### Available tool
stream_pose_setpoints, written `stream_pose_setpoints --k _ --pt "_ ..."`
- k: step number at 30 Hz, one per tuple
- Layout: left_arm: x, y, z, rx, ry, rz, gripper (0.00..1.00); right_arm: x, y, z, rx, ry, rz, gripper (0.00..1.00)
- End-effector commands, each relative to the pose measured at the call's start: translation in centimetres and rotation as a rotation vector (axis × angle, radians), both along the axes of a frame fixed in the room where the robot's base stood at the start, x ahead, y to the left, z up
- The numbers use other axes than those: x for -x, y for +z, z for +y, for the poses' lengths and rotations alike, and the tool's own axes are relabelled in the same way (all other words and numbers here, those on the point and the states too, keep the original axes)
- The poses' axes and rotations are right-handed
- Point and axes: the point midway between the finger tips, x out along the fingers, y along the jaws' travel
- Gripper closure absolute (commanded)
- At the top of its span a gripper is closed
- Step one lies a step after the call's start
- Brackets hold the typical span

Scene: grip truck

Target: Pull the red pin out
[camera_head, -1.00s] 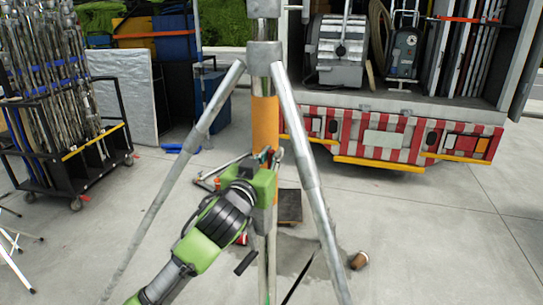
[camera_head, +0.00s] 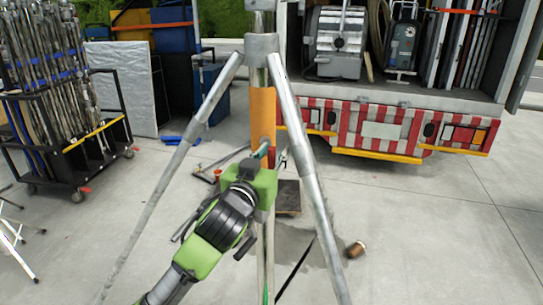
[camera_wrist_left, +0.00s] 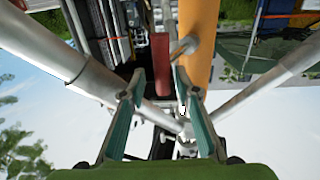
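A metal tripod stand (camera_head: 262,46) with an orange tube section (camera_head: 262,112) stands in front of me. My left gripper (camera_head: 271,154) is close to the stand, just below the orange part. In the left wrist view my left gripper (camera_wrist_left: 159,76) has its two fingers apart. A red bar (camera_wrist_left: 160,62), which looks like the red pin, shows between the fingertips, with gaps on both sides. A metal knob (camera_wrist_left: 184,46) sits beside it against the orange tube. My right gripper is not in view.
The stand's legs (camera_head: 312,180) spread on both sides of my left arm. A truck (camera_head: 385,130) with a red-striped rear is behind. A cart of poles (camera_head: 75,150) stands at left. A brown cup-like object (camera_head: 354,250) lies on the concrete. Open floor is at right.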

Motion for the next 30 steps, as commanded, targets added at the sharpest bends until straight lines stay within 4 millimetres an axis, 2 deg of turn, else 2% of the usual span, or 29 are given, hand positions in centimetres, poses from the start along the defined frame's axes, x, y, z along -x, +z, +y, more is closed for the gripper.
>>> stream_pose_setpoints --k 5,15,21,30 --pt "1.1 0.0 0.4 0.000 0.000 -0.001 0.71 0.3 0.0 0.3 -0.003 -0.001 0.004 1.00" --pt "7.4 -0.1 2.5 0.001 -0.002 0.001 0.71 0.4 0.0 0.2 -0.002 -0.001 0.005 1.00" --pt "10.3 -0.1 3.5 0.000 -0.001 0.001 0.71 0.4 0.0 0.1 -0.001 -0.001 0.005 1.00" --pt "11.4 0.0 3.9 -0.001 -0.001 0.000 0.71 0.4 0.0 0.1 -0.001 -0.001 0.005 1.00"
